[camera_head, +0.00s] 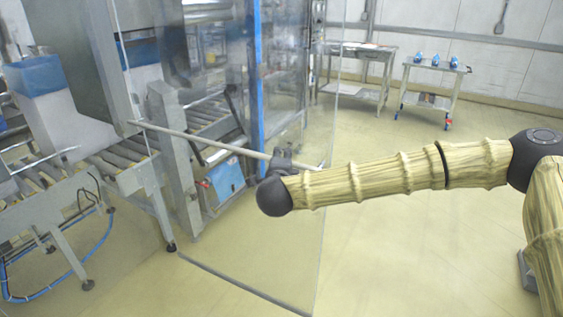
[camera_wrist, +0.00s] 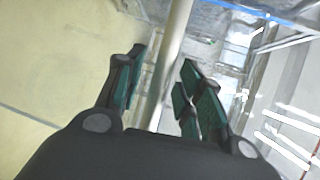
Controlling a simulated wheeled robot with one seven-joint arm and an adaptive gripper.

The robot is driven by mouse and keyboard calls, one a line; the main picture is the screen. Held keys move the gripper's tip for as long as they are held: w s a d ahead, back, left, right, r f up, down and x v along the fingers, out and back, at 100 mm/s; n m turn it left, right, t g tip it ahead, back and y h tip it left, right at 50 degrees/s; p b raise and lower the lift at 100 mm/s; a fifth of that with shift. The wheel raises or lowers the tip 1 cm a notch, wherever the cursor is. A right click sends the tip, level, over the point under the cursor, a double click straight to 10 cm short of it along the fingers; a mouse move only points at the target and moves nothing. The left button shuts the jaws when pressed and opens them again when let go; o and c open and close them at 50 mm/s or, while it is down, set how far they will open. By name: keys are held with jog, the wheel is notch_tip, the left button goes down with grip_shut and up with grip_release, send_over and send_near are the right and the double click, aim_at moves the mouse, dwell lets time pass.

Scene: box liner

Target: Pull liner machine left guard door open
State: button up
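The guard door (camera_head: 262,245) is a large clear panel in the middle of the head view, between me and the machine. A long pale bar (camera_head: 205,142) runs across it, sloping down to the right. My gripper (camera_head: 282,160) is at the right part of this bar, near the panel's right edge. In the wrist view, the bar (camera_wrist: 172,50) passes between the two green-padded fingers of my gripper (camera_wrist: 163,82). The fingers are spread, with gaps beside the bar, so they look not closed on it. Contact is hard to judge.
The liner machine (camera_head: 222,90) stands behind the door, with a roller conveyor (camera_head: 110,165) at left. A steel table (camera_head: 360,55) and a small cart with blue items (camera_head: 435,70) stand at the back. The floor (camera_head: 420,230) at right is clear around my arm.

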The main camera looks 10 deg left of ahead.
jog(key=shift+s, duration=0.1)
jog(key=v, duration=1.2)
jog(key=s+d+f+n+g+y+p, duration=0.1)
jog(key=s+f+n+g, duration=0.15)
jog(key=f, duration=0.65)
jog(key=s+f+n+g+y+p, duration=0.1)
jog(key=s+f+n, duration=0.3)
jog(key=f, duration=0.6)
jog(key=s+d+f+n+g, duration=0.2)
jog(key=s+d+f, duration=0.25)
jog(key=f, duration=0.25)
jog(key=s+d+f+n+g, duration=0.3)
jog(key=s+f, duration=0.2)
jog(key=f, duration=0.3)
jog(key=s+d+f+n+g+h+p, duration=0.1)
jog(key=s+d+f+n+g, duration=0.2)
jog(key=s+d, duration=0.8)
jog(key=s+d+f+n+g+h+p, duration=0.1)
jog(key=s+d+f+n+g+h, duration=0.1)
jog(key=s+d+f, duration=0.4)
jog(key=s+d+n+g, duration=0.1)
jog(key=s+d+g, duration=0.1)
jog(key=s+d, duration=0.3)
jog(key=shift+s+d+f+h+p, duration=0.3)
jog(key=shift+d+f+p, duration=0.1)
jog(key=shift+d, duration=1.45)
